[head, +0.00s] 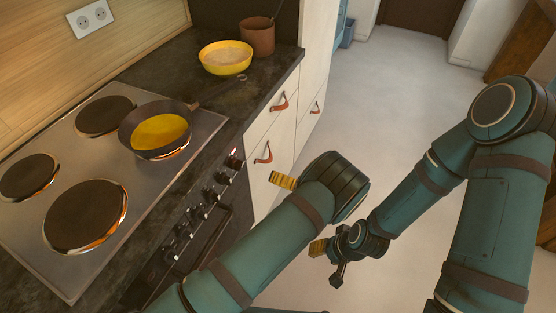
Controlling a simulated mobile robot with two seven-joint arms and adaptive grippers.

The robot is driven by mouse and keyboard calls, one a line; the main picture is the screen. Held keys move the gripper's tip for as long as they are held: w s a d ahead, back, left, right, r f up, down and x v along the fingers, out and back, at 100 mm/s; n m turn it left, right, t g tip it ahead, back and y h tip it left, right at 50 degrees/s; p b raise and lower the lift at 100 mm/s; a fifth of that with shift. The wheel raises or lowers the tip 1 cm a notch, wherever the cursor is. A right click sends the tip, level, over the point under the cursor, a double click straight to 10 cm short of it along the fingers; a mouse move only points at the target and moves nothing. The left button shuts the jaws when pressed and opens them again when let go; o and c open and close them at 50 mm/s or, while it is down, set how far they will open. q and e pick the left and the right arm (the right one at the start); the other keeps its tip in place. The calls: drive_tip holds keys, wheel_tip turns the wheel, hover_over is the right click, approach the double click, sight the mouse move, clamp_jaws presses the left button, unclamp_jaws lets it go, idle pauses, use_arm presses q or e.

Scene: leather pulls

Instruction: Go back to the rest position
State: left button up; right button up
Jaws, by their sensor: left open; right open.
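My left arm comes in from the bottom left. Its gripper (283,180) shows only a yellow fingertip beyond the dark wrist, in front of the cabinet drawers; the rest of the jaw is hidden by the wrist. It is open and no held object shows. My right arm bends in from the right. Its gripper (327,261), with a yellow fingertip and a dark finger, is open over the floor, just below and right of the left wrist. No held object shows there either.
A dark pan (148,112) with yellow contents sits on a burner of the stove (196,122). A yellow bowl (225,72) and a brown pot (257,38) stand on the dark counter (271,75). Drawers (281,128) have leather pulls. Pale floor (400,85) is clear beyond my arms.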

use_arm(q)
drive_tip(key=s+a+f+n+g+h, duration=0.7)
drive_tip(key=s+a+f+n+g, duration=0.1)
drive_tip(key=s+f, duration=0.2)
drive_tip(key=s+d+n+g+h, duration=0.1)
drive_tip(key=s+d+n+h, duration=0.4)
drive_tip(key=s+n+h, duration=0.95)
drive_tip(key=w+a+r+n+t, duration=0.2)
drive_tip(key=w+r+n+t, duration=0.2)
drive_tip(key=n, duration=0.9)
drive_tip(key=shift+w+r+y, duration=0.3)
drive_tip(key=shift+r+y, duration=0.05)
drive_tip(key=shift+r, duration=0.05)
